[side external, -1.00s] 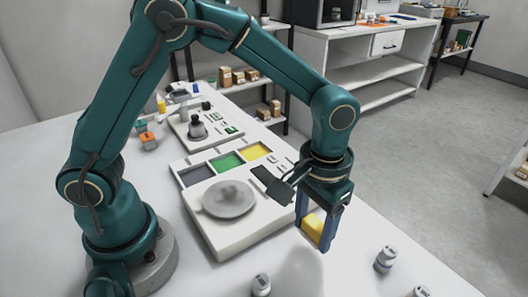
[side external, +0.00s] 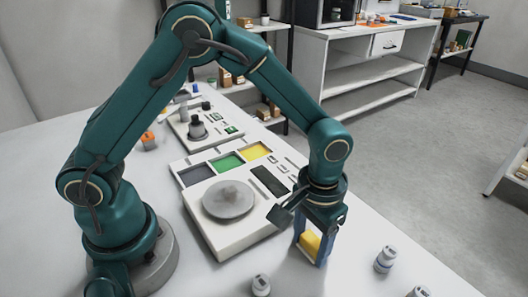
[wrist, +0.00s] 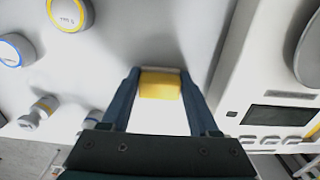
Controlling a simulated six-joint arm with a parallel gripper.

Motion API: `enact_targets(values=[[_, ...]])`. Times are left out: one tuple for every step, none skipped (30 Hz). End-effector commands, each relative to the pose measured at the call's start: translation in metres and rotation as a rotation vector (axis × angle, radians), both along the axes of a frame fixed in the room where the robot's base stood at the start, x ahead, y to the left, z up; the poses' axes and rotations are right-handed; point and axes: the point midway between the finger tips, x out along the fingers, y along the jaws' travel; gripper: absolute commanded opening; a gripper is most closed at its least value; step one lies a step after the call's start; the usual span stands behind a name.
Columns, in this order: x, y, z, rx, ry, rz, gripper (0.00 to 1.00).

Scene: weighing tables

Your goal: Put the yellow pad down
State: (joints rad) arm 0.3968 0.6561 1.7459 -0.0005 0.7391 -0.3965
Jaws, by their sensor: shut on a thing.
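The yellow pad (side external: 309,243) is a small block held between the two blue fingers of my gripper (side external: 311,254). My gripper points down over the white table (side external: 350,235), to the right of the scale. In the wrist view the pad (wrist: 160,86) sits between the fingertips of my gripper (wrist: 160,74), with a finger on each side. The fingertips are close to the table top. I cannot tell whether the pad touches the table.
The scale (side external: 222,245) with a round grey pan (side external: 228,199) stands left of my gripper. Behind it are grey, green (side external: 228,161) and yellow (side external: 256,151) compartments. Cylindrical containers stand in front (side external: 261,285) and at right (side external: 386,259). Bare table surrounds the pad.

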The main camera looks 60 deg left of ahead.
Motion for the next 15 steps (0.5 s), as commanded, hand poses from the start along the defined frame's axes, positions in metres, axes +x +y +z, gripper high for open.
enact_targets(values=[[-0.001,0.0,-0.011,0.002,0.004,0.0,0.01],[-0.001,0.001,-0.011,0.003,0.004,0.0,0.01],[-0.001,0.001,-0.011,0.003,0.004,0.0,0.01],[-0.002,0.001,-0.011,0.003,0.005,0.0,0.01],[-0.002,0.001,-0.011,0.003,0.005,0.0,0.69],[-0.002,0.001,-0.012,0.004,0.006,0.0,0.84],[-0.002,0.001,-0.012,0.004,0.006,0.0,0.91],[-0.002,0.001,-0.012,0.004,0.006,0.0,0.91],[-0.002,0.001,-0.012,0.004,0.006,0.0,0.91],[-0.002,0.001,-0.011,0.004,0.006,-0.001,0.91],[-0.002,0.001,-0.011,0.004,0.005,-0.001,0.91],[-0.002,0.001,-0.009,0.004,0.005,-0.001,0.91],[-0.002,0.001,-0.007,0.003,0.004,-0.001,0.91],[-0.001,0.001,-0.004,0.003,0.003,-0.001,0.91],[-0.001,0.001,0.0,0.003,0.002,-0.001,0.91]])
